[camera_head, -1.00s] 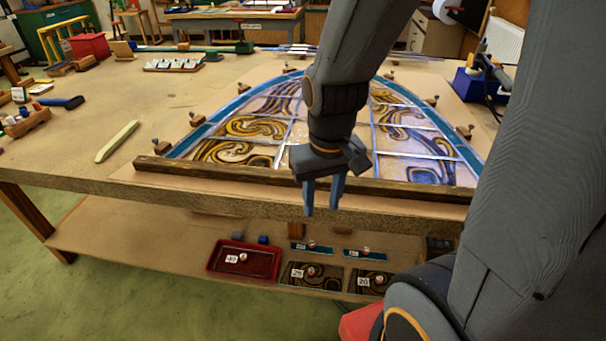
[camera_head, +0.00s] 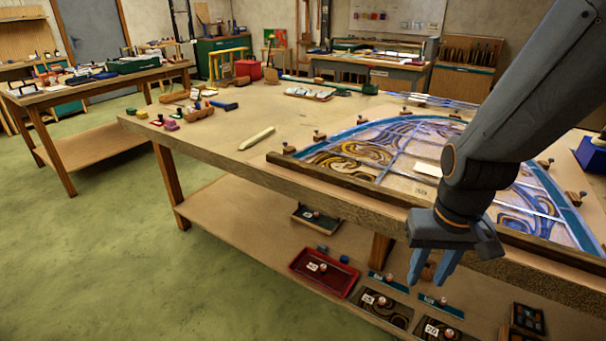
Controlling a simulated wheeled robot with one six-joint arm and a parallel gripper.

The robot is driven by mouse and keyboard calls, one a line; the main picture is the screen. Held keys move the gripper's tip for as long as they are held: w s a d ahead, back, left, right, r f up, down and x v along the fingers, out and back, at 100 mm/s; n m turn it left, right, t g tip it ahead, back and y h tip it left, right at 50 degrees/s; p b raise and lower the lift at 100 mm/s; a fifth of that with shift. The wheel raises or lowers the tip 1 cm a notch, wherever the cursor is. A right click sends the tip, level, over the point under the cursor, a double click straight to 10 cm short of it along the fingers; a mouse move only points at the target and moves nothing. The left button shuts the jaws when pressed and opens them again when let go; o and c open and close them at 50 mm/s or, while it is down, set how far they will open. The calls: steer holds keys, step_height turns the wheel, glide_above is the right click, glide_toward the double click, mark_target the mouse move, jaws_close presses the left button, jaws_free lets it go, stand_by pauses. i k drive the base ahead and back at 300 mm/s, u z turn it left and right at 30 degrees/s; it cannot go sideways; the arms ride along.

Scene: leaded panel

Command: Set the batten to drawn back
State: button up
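The batten, a long dark wooden bar (camera_head: 345,183), lies along the near edge of the leaded panel (camera_head: 455,158) on the workbench. Its left end is in plain view; my arm and gripper hide part of its middle. The panel has a curved blue border, lead lines and swirled amber and blue glass. My gripper (camera_head: 430,279) points down in front of the bench's near edge, its two blue-grey fingers apart with nothing seen between them. It appears clear of the batten.
Small wooden blocks with knobs ring the panel. A pale stick (camera_head: 257,139) lies on clear bench top (camera_head: 215,142) to the left. The lower shelf holds a red tray (camera_head: 324,273) and labelled glass pieces. Green floor is open at left; another table (camera_head: 95,92) stands beyond.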

mark_target(593, 264)
steer(key=u, duration=1)
steer(key=i, duration=1.35)
steer(key=z, duration=0.2)
